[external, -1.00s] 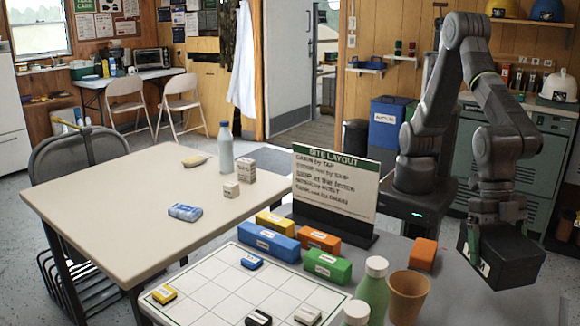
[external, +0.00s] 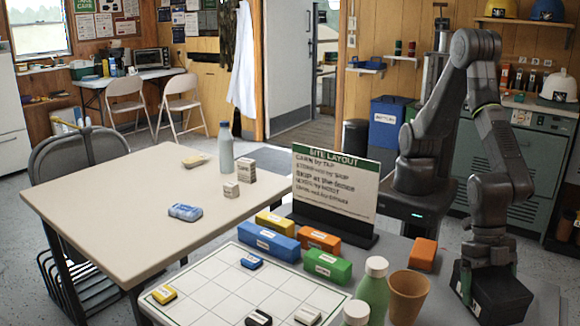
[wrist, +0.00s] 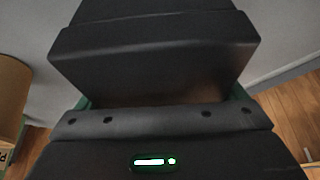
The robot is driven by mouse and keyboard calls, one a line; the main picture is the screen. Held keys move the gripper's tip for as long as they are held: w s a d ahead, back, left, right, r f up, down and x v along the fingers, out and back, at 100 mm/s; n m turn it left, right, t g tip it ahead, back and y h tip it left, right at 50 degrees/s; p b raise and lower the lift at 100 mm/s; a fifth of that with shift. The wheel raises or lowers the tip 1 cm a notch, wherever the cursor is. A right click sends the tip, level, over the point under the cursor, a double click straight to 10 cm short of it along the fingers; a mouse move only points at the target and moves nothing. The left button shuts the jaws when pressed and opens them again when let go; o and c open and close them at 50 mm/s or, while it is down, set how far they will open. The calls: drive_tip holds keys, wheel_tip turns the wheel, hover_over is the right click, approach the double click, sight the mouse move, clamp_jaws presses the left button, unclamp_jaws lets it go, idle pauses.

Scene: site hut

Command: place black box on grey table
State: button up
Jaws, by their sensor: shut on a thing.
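My gripper (external: 487,272) is shut on the black box (external: 503,300) and points down, with its fingers on the box's sides. The box is low over the right part of the grey table (external: 443,287) in the external view; I cannot tell whether its underside touches the tabletop. In the wrist view the black box (wrist: 155,55) fills the upper middle, between the fingers, which are mostly hidden.
A brown cup (external: 407,298), a green bottle (external: 373,290) and an orange block (external: 422,254) stand left of the box. The site layout sign (external: 335,190), coloured blocks and a white grid board (external: 215,283) lie further left. A beige table (external: 130,205) stands beyond.

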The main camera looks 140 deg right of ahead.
drive_tip(key=shift+r, duration=0.15)
drive_tip(key=shift+f, duration=0.2)
drive_tip(key=o, duration=1)
drive_tip(key=shift+r, duration=0.1)
drive_tip(key=shift+r, duration=0.2)
drive_tip(key=v, duration=1.1)
drive_tip(key=shift+s+d+r, duration=0.15)
drive_tip(key=shift+r, duration=0.15)
